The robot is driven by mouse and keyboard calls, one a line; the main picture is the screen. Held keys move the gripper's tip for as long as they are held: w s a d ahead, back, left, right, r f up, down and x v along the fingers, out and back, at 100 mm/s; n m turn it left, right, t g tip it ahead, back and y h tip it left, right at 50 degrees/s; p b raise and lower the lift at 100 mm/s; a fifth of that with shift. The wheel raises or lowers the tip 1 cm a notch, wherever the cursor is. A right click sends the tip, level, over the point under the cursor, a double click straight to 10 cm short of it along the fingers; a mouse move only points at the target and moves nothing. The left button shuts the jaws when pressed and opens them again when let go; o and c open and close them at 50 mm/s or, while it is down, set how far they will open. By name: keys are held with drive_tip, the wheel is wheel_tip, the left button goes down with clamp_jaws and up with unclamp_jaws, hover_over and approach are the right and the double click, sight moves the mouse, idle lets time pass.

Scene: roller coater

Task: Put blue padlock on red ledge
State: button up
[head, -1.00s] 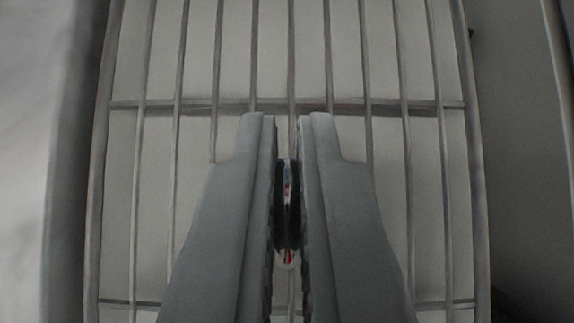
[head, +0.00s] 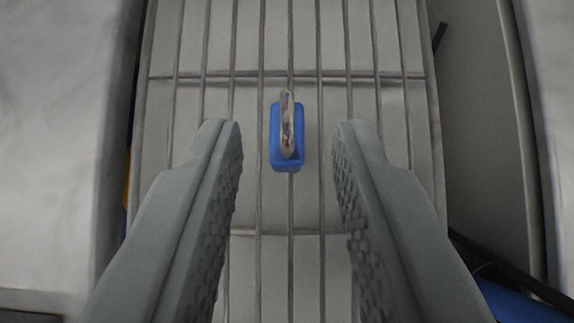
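The blue padlock (head: 274,140) is near the middle of the head view, on or just above a wire rack (head: 262,190). Its blue body is seen from above, with the shiny shackle facing me. My gripper (head: 284,128) is open, with one finger on each side of the padlock and clear gaps to both. No red ledge shows in this view.
The rack is made of long parallel wires with cross wires over a pale surface. Pale panels flank it at left (head: 60,150) and right (head: 555,120). A blue object (head: 515,302) and dark bars show at the lower right.

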drive_tip(key=v, duration=0.6)
drive_tip(key=shift+s+r, duration=0.1)
drive_tip(key=shift+s, duration=0.05)
